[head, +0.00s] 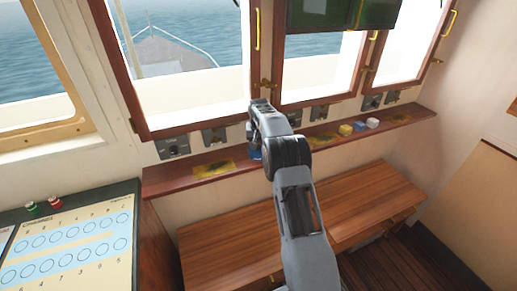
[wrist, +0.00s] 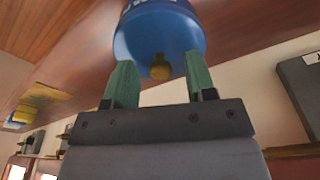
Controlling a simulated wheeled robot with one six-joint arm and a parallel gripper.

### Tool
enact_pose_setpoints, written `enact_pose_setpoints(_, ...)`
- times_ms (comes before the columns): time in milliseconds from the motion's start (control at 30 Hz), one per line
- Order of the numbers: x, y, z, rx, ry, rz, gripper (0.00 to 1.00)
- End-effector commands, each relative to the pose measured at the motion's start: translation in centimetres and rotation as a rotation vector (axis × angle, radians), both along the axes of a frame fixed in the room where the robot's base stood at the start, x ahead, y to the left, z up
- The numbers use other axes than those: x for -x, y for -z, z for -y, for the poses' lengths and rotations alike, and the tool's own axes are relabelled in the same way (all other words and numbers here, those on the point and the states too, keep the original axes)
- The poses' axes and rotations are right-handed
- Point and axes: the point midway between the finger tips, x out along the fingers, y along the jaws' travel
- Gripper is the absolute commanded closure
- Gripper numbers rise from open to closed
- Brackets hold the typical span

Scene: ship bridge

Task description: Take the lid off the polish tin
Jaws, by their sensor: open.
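A blue tin with part of a white marking (wrist: 165,32) fills the top middle of the wrist view. A small brass-coloured knob (wrist: 160,67) shows on its near face. My gripper (wrist: 158,72) is open, its two green fingers apart at either side of the knob and near the tin's edge; I cannot tell whether they touch it. In the head view a bit of blue (head: 255,154) shows on the shelf behind my arm, which hides the fingertips and most of the tin.
The narrow wooden shelf (head: 188,183) runs under the windows. Yellow patches (head: 212,168) lie on it, with yellow, white and blue small items (head: 345,129) to the right. A wooden bench (head: 225,240) stands below. A chart console (head: 70,245) is at the left.

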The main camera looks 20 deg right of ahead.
Motion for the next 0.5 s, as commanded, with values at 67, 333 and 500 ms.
enact_pose_setpoints(67,0.00,0.01,0.00,0.000,0.000,0.000,0.49)
enact_pose_setpoints(333,0.01,-0.02,-0.01,0.000,0.000,0.000,0.69)
enact_pose_setpoints(500,0.01,-0.03,-0.01,0.000,0.000,0.000,0.86)
